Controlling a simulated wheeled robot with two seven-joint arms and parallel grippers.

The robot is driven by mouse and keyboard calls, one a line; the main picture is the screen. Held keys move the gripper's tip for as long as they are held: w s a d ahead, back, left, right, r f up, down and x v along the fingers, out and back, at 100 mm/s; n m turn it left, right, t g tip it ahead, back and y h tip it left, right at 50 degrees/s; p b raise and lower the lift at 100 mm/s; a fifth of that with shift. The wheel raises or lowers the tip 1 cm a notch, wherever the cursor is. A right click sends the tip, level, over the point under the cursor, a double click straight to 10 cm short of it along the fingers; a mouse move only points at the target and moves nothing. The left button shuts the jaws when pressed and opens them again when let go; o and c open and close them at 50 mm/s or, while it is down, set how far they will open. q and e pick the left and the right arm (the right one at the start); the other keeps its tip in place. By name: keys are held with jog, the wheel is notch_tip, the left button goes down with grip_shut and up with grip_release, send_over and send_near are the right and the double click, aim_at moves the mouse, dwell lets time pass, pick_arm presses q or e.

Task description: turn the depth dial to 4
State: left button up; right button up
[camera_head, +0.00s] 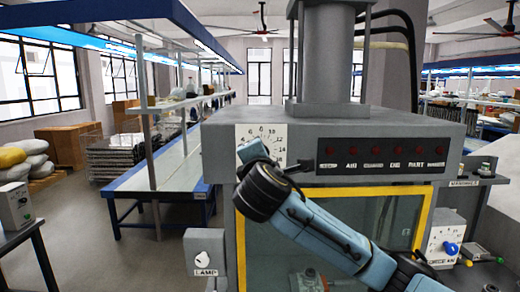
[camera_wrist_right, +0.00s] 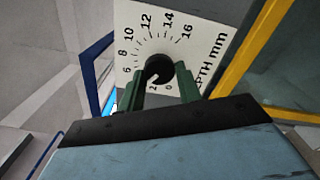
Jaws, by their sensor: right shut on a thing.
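The depth dial is a black round knob (camera_wrist_right: 158,67) on a white scale plate (camera_wrist_right: 137,22) with numbers and "mm" lettering. My right gripper (camera_wrist_right: 160,73) has its green fingers on either side of the knob, shut on it. A small white mark shows on the knob's lower left, toward the low numbers near 2; its exact reading is hard to tell. In the head view the scale plate (camera_head: 268,132) is on the press front's upper left, and my right arm covers the knob and fingertips. My left gripper is in neither view.
The grey press housing (camera_head: 350,125) carries a row of red indicators to the right of the dial. Below is a yellow-framed window (camera_head: 423,212). A lamp switch box (camera_head: 204,248) stands at lower left. A small control box (camera_head: 445,243) with a blue knob is at right.

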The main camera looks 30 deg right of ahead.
jog(key=shift+n, duration=0.5)
jog(key=o, duration=1)
jog(key=shift+c, duration=0.2)
jog(key=b+v, duration=0.2)
jog(key=v, duration=1.1)
jog(key=shift+s, duration=0.25)
